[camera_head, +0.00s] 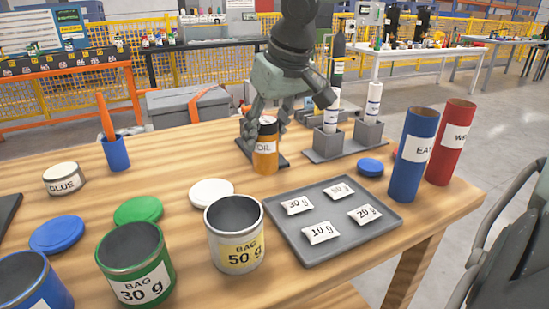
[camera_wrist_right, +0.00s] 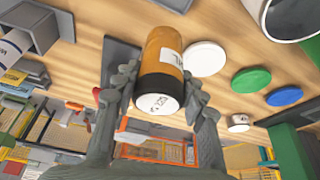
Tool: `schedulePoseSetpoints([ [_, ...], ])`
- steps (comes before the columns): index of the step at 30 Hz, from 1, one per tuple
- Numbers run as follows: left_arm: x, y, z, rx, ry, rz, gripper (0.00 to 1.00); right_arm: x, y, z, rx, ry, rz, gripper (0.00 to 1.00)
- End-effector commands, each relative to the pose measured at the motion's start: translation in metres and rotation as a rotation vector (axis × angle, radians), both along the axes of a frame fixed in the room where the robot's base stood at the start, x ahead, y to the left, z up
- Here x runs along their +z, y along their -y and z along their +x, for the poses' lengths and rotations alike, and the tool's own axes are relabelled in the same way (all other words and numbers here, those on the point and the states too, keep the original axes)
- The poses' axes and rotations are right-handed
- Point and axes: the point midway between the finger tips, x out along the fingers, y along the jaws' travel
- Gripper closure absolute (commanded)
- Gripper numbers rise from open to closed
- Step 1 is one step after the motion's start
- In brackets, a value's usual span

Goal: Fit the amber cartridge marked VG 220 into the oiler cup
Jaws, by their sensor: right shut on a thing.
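An amber can with dark bands (camera_head: 265,148), its label seeming to read OIL, is between the fingers of my right gripper (camera_head: 265,112). In the right wrist view the amber can (camera_wrist_right: 161,62) lies between both fingers (camera_wrist_right: 160,95), its pale end face toward the camera with small print I cannot read. The gripper is shut on it. It looks upright in the head view, in front of a dark grey plate; I cannot tell if it touches the table. I cannot make out a marking VG 220 or pick out the oiler cup. My left gripper is not in view.
White cylinders stand in grey square holders (camera_head: 325,145) behind. A grey tray (camera_head: 340,248) holds labelled bags. A 50 g can (camera_head: 234,233), a green 30 g can (camera_head: 136,262), loose lids, a blue tube (camera_head: 412,155) and a red tube (camera_head: 450,142) stand around. Bare wood lies left of the gripper.

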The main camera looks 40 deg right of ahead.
Motion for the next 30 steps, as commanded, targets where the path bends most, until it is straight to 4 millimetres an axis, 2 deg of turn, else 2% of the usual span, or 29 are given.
schedulePoseSetpoints([
  [1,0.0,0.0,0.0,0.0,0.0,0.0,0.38,-0.005,0.011,0.0,-0.003,0.002,0.001,0.93],
  [4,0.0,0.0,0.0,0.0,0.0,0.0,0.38,-0.015,0.028,-0.001,-0.003,0.001,0.001,0.93],
  [9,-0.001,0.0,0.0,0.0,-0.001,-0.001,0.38,-0.024,0.042,-0.002,0.0,0.002,-0.001,0.93],
  [14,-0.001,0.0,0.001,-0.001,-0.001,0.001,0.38,-0.047,0.043,-0.003,0.001,-0.003,-0.005,0.93],
  [18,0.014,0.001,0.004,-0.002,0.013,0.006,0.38,-0.063,0.043,-0.002,0.001,-0.001,-0.003,0.93],
  [23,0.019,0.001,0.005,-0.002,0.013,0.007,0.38,-0.065,0.042,-0.002,0.001,0.002,-0.001,0.93],
  [30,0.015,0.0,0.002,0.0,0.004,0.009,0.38,-0.068,0.042,-0.002,0.001,0.002,0.0,0.93],
])
